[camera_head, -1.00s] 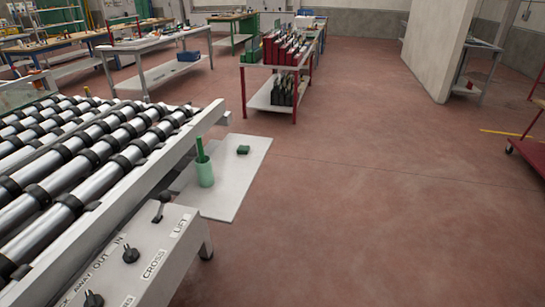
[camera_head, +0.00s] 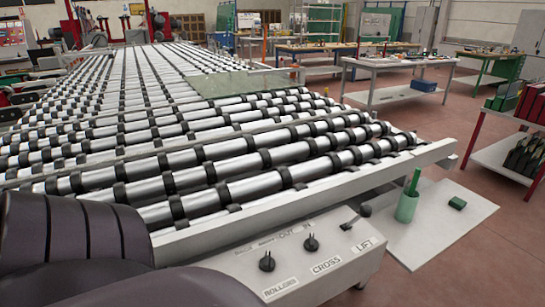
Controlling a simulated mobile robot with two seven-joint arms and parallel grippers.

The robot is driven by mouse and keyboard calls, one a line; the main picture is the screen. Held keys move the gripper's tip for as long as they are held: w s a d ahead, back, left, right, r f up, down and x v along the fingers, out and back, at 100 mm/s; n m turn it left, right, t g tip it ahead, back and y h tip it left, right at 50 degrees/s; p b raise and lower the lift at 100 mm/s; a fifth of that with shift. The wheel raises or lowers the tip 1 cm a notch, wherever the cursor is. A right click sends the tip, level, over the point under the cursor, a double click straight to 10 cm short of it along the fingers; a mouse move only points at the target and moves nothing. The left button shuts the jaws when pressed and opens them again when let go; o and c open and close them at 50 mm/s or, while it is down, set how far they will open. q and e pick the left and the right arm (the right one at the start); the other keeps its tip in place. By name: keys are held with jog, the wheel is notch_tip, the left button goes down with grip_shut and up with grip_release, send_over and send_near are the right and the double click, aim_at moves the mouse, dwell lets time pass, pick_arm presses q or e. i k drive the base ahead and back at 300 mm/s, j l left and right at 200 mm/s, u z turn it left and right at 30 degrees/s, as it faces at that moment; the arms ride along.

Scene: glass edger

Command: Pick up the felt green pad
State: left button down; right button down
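The felt green pad (camera_head: 457,203) is a small dark green block. It lies on a light grey side shelf (camera_head: 440,232) at the right of the roller table. A light green cup (camera_head: 406,208) with a green stick in it stands to the left of the pad on the same shelf. A dark arm part of mine fills the lower left corner. Neither of my grippers is in view.
The roller conveyor (camera_head: 230,165) fills the middle and left, with a glass sheet (camera_head: 240,84) on it. A control panel (camera_head: 300,262) with knobs is at its front edge. A red-framed rack (camera_head: 510,150) stands at right. Floor right of the shelf is clear.

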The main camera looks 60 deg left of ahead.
aim_at(455, 202)
jog(key=i+l, duration=0.3)
jog(key=i, duration=0.15)
jog(key=i+l, duration=0.25)
jog(key=i, duration=0.25)
jog(key=i+l, duration=0.3)
jog(key=i, duration=0.15)
jog(key=i+l, duration=0.3)
jog(key=i, duration=0.2)
jog(key=i+u, duration=0.1)
jog(key=u, duration=0.3)
jog(key=l+u, duration=0.1)
jog(key=u, duration=0.3)
jog(key=i+l+u, duration=0.1)
jog(key=u, duration=0.25)
